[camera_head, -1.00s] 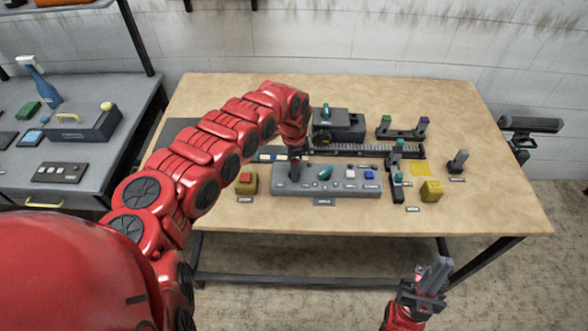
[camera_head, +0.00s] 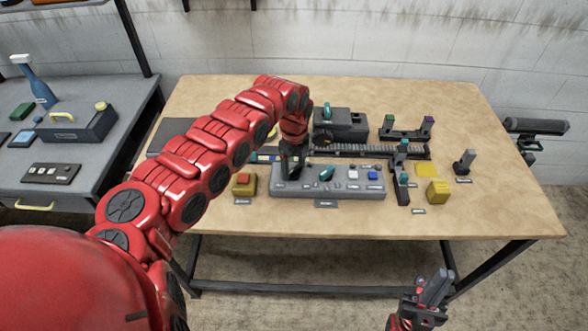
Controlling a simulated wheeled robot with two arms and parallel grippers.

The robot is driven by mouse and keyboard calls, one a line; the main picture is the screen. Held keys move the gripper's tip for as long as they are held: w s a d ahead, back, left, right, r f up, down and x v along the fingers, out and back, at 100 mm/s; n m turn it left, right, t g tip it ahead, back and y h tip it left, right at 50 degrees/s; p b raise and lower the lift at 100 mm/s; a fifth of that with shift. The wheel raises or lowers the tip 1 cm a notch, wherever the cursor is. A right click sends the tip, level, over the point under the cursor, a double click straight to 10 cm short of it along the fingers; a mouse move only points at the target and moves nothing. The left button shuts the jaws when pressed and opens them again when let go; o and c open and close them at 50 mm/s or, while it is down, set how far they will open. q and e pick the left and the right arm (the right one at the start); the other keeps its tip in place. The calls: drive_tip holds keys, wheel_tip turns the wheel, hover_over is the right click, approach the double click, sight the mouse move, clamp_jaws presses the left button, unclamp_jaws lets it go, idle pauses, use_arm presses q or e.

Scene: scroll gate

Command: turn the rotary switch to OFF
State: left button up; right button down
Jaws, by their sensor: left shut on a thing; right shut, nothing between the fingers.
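The grey control panel (camera_head: 325,191) lies near the front middle of the table. It carries a teal knob (camera_head: 327,174), a white button (camera_head: 352,174) and a blue button (camera_head: 372,175). My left gripper (camera_head: 290,175) points down onto the panel's left end, left of the teal knob, and is shut on a control there. I take this to be the rotary switch; the fingers hide it, so its setting cannot be read. My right gripper (camera_head: 434,287) is shut and empty in front of the table, low at the right.
A yellow box with a red button (camera_head: 243,184) stands left of the panel. A dark rail (camera_head: 375,150) and a dark box (camera_head: 341,122) lie behind it. A yellow block (camera_head: 438,192) and small posts stand at the right. The table's front strip is clear.

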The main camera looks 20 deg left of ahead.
use_arm(q)
drive_tip(key=shift+m, duration=0.5)
drive_tip(key=o, duration=1.3)
drive_tip(key=shift+w+r+b, duration=0.1)
drive_tip(key=shift+r+b, duration=0.2)
drive_tip(key=shift+b, duration=0.1)
wheel_tip(320, 180, up, 17)
drive_tip(key=b, duration=0.3)
drive_tip(key=shift+b, duration=0.3)
drive_tip(key=shift+f, duration=0.15)
